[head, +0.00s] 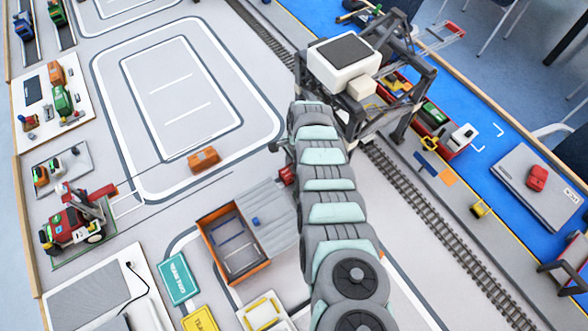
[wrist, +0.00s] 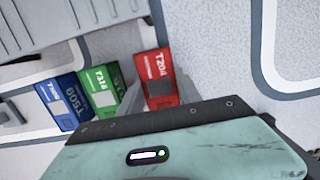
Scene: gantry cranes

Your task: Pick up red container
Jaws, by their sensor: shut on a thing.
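The red container, marked T204 (wrist: 157,80), is between the two grey fingers of my gripper (wrist: 160,88) in the wrist view. The fingers are shut on its sides. In the head view my arm hides most of the gripper, and a small red piece (head: 287,174) shows at the arm's left edge.
A green container (wrist: 101,88) and a blue one (wrist: 62,100) lie left of the red one. In the head view an orange block (head: 204,160) lies on the mat, an open orange-rimmed box (head: 262,268) stands nearer, and a railway track (head: 440,217) runs right.

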